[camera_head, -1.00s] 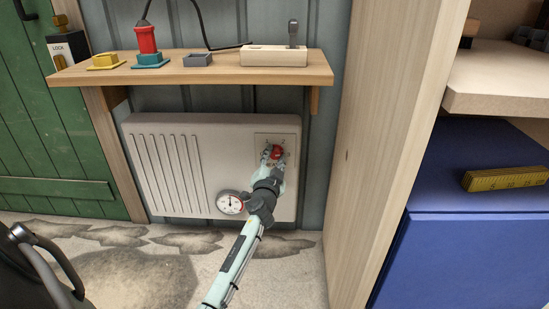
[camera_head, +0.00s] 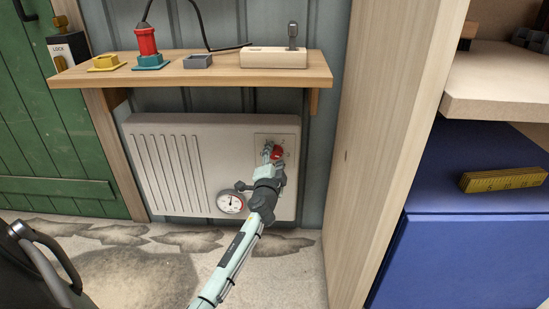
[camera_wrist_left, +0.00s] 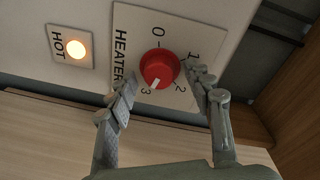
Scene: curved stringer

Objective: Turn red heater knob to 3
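The red heater knob (camera_head: 277,153) is on a panel at the upper right of the white heater (camera_head: 170,160). In the left wrist view the knob (camera_wrist_left: 160,67) has a white pointer mark aimed at the lower left, close to the printed 3. The numbers 0, 1, 2 and 3 run around it. My left gripper (camera_wrist_left: 163,80) is open, with one finger on each side of the knob's lower part. The right finger's tip is very near the knob; I cannot tell if it touches. In the head view the left gripper (camera_head: 271,157) partly covers the panel.
A lit HOT lamp (camera_wrist_left: 76,47) is beside the panel. A round gauge (camera_head: 230,202) sits low on the heater. A wooden shelf (camera_head: 120,78) overhangs the heater. A wooden post (camera_head: 385,150) stands to the right, and a black object with a handle (camera_head: 45,265) is at lower left.

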